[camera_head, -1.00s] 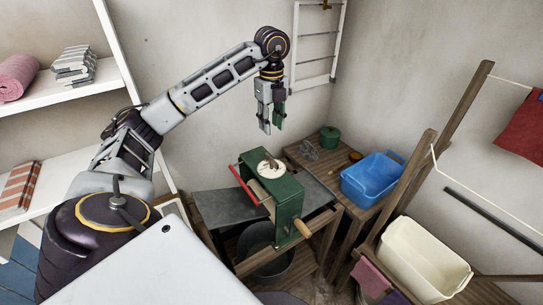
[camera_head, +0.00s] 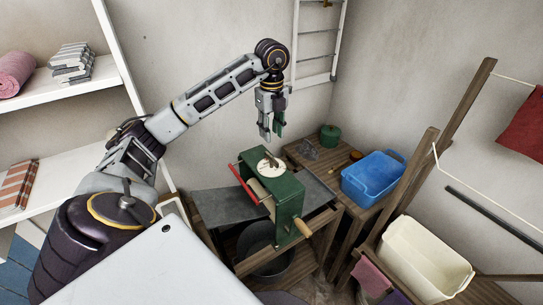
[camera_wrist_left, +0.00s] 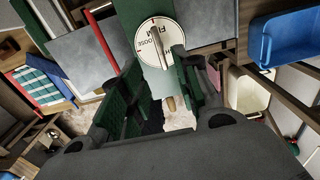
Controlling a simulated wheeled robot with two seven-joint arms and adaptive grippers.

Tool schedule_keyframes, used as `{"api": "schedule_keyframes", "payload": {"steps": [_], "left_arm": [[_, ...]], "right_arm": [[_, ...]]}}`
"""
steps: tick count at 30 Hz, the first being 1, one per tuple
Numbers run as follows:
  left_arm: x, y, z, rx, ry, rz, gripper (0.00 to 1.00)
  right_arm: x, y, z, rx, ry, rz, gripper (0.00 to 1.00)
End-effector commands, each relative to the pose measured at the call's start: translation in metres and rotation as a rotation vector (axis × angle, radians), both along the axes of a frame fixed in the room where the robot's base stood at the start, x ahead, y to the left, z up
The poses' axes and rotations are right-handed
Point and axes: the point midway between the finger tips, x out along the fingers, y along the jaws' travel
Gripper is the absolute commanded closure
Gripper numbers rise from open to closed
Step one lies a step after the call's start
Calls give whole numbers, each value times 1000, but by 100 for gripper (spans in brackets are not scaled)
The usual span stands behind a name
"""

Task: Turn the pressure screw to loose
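The green wringer (camera_head: 287,197) stands on a wooden stand, with a red bar and a wooden handle. On its top is a round white dial (camera_head: 270,166), marked LOOSE and FIRM in the left wrist view (camera_wrist_left: 143,58). The pressure screw's grey bar knob (camera_wrist_left: 156,42) lies across the dial; I cannot tell exactly which mark it points to. My left gripper (camera_head: 270,135) points down above the dial, apart from it. In the left wrist view its green-padded fingers (camera_wrist_left: 160,98) are spread and empty, with the knob beyond their tips. My right gripper does not show.
A blue tub (camera_head: 372,180) and a green pot (camera_head: 330,136) stand on the wooden bench at right. A cream tub (camera_head: 428,258) is at lower right beside a wooden post. A dark bucket (camera_head: 262,250) sits below the wringer. Shelves with towels are at left.

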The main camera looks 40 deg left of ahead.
Motion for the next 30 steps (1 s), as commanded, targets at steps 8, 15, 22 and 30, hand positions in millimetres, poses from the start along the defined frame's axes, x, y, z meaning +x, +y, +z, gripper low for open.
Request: {"api": "schedule_keyframes", "payload": {"steps": [8, 15, 22, 30], "left_arm": [[0, 0, -18, 0, 2, 0, 68], [-1, 0, -33, 0, 2, 0, 68], [-1, 0, -49, -1, 1, 0, 68], [-1, 0, -71, 1, 2, 1, 68]], "right_arm": [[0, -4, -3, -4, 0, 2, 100], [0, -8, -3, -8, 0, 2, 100], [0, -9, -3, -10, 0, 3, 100], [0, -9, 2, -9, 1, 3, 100]]}}
